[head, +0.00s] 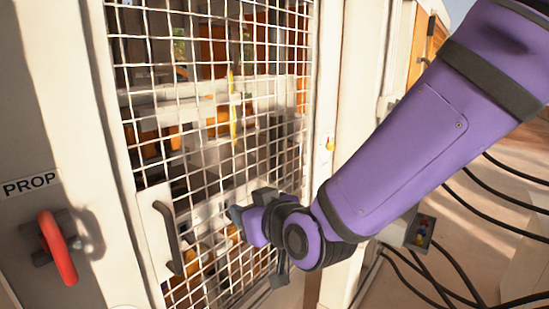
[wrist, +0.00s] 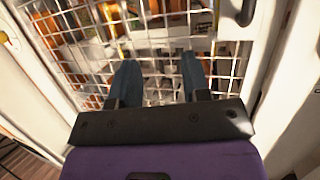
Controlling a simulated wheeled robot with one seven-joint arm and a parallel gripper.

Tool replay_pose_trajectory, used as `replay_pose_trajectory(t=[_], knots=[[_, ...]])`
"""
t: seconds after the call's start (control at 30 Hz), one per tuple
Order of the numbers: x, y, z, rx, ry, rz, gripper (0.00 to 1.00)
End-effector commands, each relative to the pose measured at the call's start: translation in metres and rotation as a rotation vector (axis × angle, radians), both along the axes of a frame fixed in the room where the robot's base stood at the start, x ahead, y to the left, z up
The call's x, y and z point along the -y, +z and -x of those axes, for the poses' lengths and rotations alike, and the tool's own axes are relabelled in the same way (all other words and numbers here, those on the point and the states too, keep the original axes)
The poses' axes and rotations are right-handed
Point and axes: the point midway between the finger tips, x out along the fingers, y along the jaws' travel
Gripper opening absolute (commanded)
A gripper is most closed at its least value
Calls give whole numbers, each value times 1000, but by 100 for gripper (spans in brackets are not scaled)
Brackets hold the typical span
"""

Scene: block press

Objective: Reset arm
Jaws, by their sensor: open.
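My purple arm (head: 400,150) reaches in from the upper right in the head view. My gripper (head: 236,214) is in front of the wire mesh door (head: 215,120), right of its dark handle (head: 168,238). In the wrist view my gripper (wrist: 158,75) has its two blue-grey fingers apart with nothing between them. The fingers point at the mesh, and I cannot tell whether they touch it. The door looks closed. The handle also shows at the upper right of the wrist view (wrist: 240,8).
A red lever (head: 58,248) sits under a "PROP" label (head: 29,186) on the left panel. A small box with coloured buttons (head: 421,230) and black cables (head: 440,272) are at the right. Machinery with a yellow rod (head: 232,110) stands behind the mesh.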

Motion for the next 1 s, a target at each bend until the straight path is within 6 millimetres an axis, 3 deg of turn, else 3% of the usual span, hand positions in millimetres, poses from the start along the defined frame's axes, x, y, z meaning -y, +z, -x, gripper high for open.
replay_pose_trajectory(t=[0.2, 0.47, 0.67, 0.8, 1.0], knots=[[80, 29, -12, -132, -99, 99, 43], [181, 55, 8, -324, -255, 191, 43], [258, 71, 51, -491, -395, 235, 43], [303, 78, 92, -612, -495, 247, 43], [341, 81, 141, -745, -595, 245, 43]])
